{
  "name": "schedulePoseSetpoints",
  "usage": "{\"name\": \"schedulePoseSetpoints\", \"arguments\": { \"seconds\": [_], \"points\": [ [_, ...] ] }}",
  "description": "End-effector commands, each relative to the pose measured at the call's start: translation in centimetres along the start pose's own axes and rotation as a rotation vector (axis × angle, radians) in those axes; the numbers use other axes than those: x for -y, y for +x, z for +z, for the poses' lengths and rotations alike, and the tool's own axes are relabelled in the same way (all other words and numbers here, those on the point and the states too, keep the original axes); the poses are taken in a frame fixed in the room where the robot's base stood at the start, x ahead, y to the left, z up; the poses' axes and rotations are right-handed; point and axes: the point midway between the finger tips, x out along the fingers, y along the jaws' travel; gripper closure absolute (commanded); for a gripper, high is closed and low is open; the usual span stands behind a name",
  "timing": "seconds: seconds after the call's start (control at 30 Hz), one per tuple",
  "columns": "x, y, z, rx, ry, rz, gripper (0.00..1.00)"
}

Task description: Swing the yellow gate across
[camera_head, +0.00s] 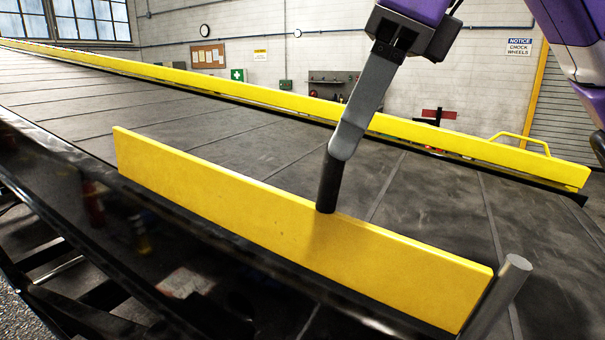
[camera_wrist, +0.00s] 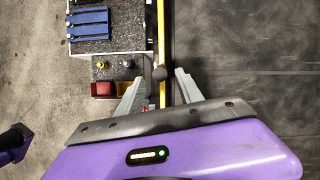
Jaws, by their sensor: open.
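The yellow gate (camera_head: 240,208) is a long flat panel standing along the near edge of the dark belt. A grey post (camera_head: 503,292) stands at its right end. A dark upright handle (camera_head: 328,187) rises from the gate's top edge; its round end shows in the wrist view (camera_wrist: 160,73). My gripper (camera_head: 343,150) comes down from above at the handle. In the wrist view my gripper (camera_wrist: 160,80) is open, with one finger on each side of the handle. Whether either finger touches it, I cannot tell. The gate's lower side is partly hidden.
The belt (camera_head: 430,200) is bare around the gate. A fixed yellow rail (camera_head: 230,88) runs along its far side.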

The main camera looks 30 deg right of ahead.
Motion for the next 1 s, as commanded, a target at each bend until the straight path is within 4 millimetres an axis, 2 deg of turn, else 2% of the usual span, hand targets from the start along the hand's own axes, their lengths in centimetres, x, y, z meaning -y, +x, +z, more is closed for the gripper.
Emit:
{"name": "schedulePoseSetpoints", "arguments": {
  "seconds": [0.17,0.6,0.73,1.0],
  "points": [
    [0.0,1.0,0.0,-0.001,-0.001,0.002,0.57],
    [0.0,7.0,0.0,0.000,0.000,0.002,0.57],
    [0.0,7.7,0.0,-0.001,0.001,0.001,0.57],
    [0.0,7.8,0.0,-0.001,0.001,0.000,0.59]
  ]
}}
